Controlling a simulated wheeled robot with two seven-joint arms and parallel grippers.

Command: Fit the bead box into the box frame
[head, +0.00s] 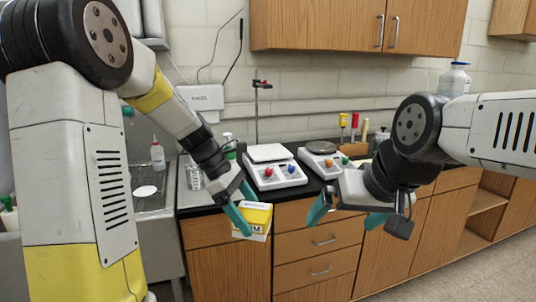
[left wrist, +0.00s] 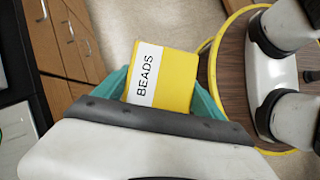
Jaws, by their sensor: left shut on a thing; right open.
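The bead box (head: 257,217) is a small yellow carton with a white label band. In the left wrist view, the yellow box (left wrist: 176,78) shows the word BEADS on its label. My left gripper (head: 243,207) is shut on it, one teal finger on each side, and holds it in front of the counter edge. The box's lower part shows white in the head view. My right gripper (head: 346,214) is open and empty, in front of the drawers to the right of the box. I cannot make out the box frame in either view.
Behind the grippers, a black counter (head: 228,203) carries two scales or stirrers (head: 275,172) (head: 323,163), bottles and a stand (head: 257,115). A sink (head: 150,190) is at left. Wooden drawers (head: 315,240) are below. Open floor (head: 450,270) lies at lower right.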

